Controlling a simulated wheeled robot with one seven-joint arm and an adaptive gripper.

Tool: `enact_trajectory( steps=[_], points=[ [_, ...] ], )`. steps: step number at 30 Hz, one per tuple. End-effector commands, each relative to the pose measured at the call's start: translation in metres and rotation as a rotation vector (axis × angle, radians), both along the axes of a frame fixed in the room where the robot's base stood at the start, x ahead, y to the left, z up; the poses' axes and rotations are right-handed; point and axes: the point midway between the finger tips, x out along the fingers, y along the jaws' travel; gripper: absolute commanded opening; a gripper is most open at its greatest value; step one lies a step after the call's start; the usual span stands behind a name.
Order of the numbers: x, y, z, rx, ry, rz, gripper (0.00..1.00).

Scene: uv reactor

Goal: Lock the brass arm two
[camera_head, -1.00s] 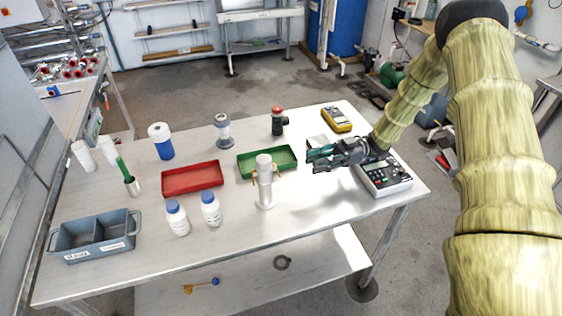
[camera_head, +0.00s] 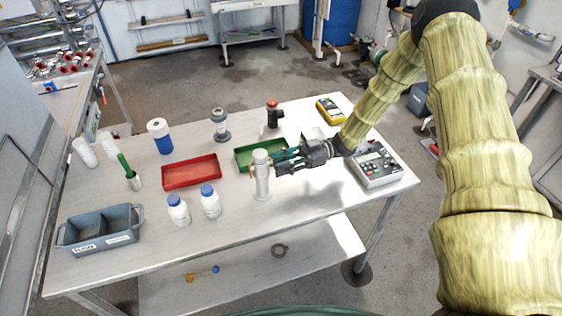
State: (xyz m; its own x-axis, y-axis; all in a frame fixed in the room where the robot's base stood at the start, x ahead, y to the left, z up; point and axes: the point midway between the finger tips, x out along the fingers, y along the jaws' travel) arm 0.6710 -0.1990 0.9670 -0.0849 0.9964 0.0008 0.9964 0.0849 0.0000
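A pale metal cylindrical coupling (camera_head: 262,182) stands upright on the table, right of centre. A small brass arm (camera_head: 252,170) shows at its left side. The right side of the coupling's upper part is partly covered by my gripper, so I cannot see a brass arm there. My gripper (camera_head: 279,163) reaches in from the right, roughly level, with its teal and dark fingers apart. Its fingertips are close to the coupling's upper right side. I cannot tell whether they touch it. Nothing shows held between them.
A green tray (camera_head: 243,160) lies just behind the coupling and a red tray (camera_head: 191,186) to its left. Two white bottles (camera_head: 211,208) with blue caps stand at front left.

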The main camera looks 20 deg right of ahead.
Motion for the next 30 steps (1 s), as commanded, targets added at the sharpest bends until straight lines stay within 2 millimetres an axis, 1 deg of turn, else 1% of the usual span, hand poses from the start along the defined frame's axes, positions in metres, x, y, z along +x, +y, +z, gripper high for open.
enact_trajectory(
  steps=[5, 6, 8, 9, 11, 19, 24, 30],
  points=[
    [0.0000, 0.0002, -0.0002, 0.000, 0.000, 0.000, 0.31],
    [0.0000, 0.0002, -0.0002, 0.000, 0.000, 0.000, 0.28],
    [0.0000, 0.0001, -0.0002, 0.000, 0.000, 0.000, 0.17],
    [0.0000, 0.0001, -0.0002, 0.000, 0.000, 0.000, 0.09],
    [0.0000, 0.0001, -0.0001, 0.000, 0.000, 0.000, 0.00],
    [-0.0003, 0.0006, -0.0032, 0.014, 0.001, 0.001, 0.00],
    [-0.0004, 0.0024, -0.0075, 0.071, 0.006, 0.001, 0.00],
    [-0.0004, 0.0032, -0.0062, 0.122, 0.010, 0.000, 0.00]
  ],
)
